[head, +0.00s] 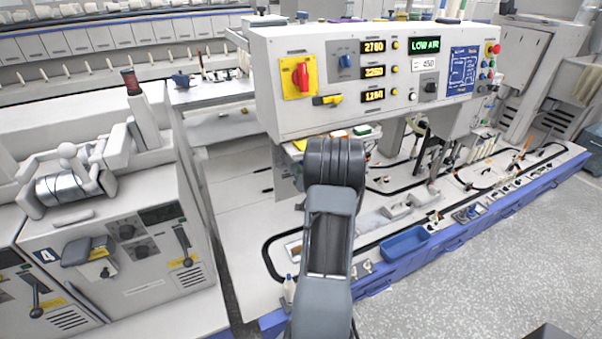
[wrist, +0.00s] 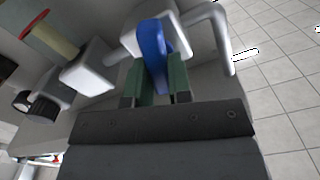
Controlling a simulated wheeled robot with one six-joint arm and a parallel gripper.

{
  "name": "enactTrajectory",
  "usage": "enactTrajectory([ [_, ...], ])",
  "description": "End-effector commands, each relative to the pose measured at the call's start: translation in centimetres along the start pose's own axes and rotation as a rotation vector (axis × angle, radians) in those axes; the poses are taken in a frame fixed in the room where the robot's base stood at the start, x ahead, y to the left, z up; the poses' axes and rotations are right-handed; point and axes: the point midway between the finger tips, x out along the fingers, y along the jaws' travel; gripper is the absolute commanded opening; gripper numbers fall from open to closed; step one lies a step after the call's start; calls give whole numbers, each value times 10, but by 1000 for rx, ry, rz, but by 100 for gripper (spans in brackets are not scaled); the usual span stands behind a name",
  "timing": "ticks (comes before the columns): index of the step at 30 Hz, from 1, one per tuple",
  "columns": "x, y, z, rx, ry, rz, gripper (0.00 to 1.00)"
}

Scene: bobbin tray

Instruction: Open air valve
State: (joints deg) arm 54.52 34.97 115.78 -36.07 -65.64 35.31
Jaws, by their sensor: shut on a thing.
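The air valve shows in the wrist view as a blue lever handle (wrist: 152,45) beside pale pipework. My gripper (wrist: 156,82) has its two green-padded fingers on either side of the blue handle and is shut on it. The handle stands up beyond the fingertips; its lower end is hidden between the fingers. In the head view my arm covers the gripper and the valve. The panel display (head: 425,44) there reads LOW AIR in green.
The grey control panel (head: 300,110) with a red knob and amber readouts stands beyond my arm. A blue bin (head: 405,243) sits at the bench's front edge, right of my arm. A bent pale pipe (wrist: 212,22) is close to my gripper. Open floor lies at right.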

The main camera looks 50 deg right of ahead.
Motion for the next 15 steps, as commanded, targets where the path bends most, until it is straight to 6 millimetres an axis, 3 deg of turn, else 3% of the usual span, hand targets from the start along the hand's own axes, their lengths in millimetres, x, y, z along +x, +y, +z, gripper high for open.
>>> enactTrajectory([
  [15,0,5,2,492,-1,0,0],
])
